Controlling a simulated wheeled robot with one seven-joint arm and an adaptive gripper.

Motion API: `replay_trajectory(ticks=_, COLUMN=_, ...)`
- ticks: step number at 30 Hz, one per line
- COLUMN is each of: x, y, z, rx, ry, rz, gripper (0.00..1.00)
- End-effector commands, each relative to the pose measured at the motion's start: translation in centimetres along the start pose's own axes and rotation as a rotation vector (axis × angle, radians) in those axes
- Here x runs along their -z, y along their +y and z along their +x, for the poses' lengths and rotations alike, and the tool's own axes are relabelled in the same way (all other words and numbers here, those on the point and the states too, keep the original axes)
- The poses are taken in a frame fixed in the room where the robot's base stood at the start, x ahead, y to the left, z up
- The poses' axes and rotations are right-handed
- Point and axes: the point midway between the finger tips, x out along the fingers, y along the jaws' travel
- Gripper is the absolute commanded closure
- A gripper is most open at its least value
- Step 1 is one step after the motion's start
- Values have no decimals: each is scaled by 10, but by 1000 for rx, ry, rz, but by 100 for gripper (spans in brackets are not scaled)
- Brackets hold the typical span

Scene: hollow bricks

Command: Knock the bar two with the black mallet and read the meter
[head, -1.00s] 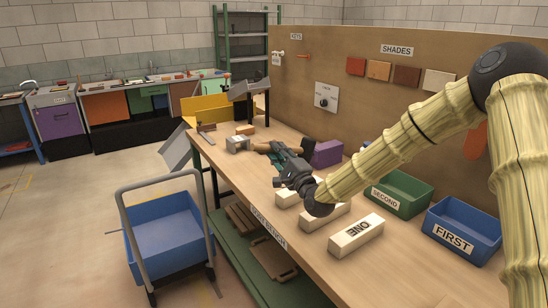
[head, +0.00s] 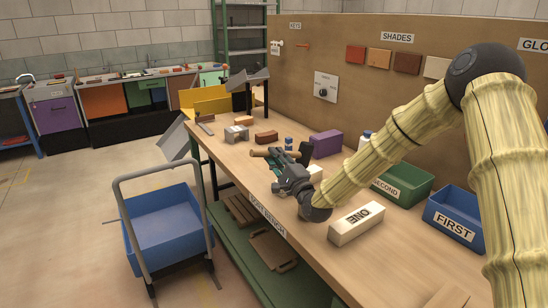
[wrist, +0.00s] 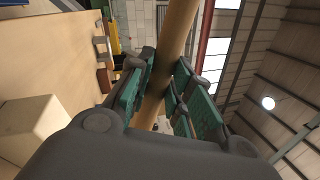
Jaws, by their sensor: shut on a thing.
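My gripper (head: 277,163) is shut on the wooden handle (head: 262,153) of the black mallet above the bench. The mallet's black head (head: 306,152) shows just right of the fingers. In the wrist view the handle (wrist: 172,50) runs between the green finger pads; the head is not clear there. The white bar marked ONE (head: 357,223) lies on the bench to the right of my gripper, apart from it. Part of another pale bar (head: 315,173) shows behind my gripper, its label hidden. A white panel with a dark dial (head: 325,88) is on the back board; its reading is too small.
A purple block (head: 327,144) and blue-and-white bottles stand behind the mallet. A green SECOND bin (head: 403,184) and a blue FIRST bin (head: 455,222) stand at the right. A metal block and reddish bricks lie farther left. A blue cart (head: 165,235) stands before the bench.

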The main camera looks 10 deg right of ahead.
Motion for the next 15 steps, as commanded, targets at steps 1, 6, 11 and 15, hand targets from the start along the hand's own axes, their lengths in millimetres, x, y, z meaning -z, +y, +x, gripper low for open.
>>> replay_trajectory(ticks=1, x=0, y=-1, z=0, rx=1, ry=-1, rz=-1, gripper=100)
replay_trajectory(ticks=6, x=0, y=-1, z=1, rx=1, ry=-1, rz=-1, gripper=100)
replay_trajectory(ticks=11, x=0, y=-1, z=0, rx=1, ry=-1, rz=-1, gripper=100)
replay_trajectory(ticks=15, x=2, y=9, z=-2, rx=1, ry=0, rz=0, gripper=100)
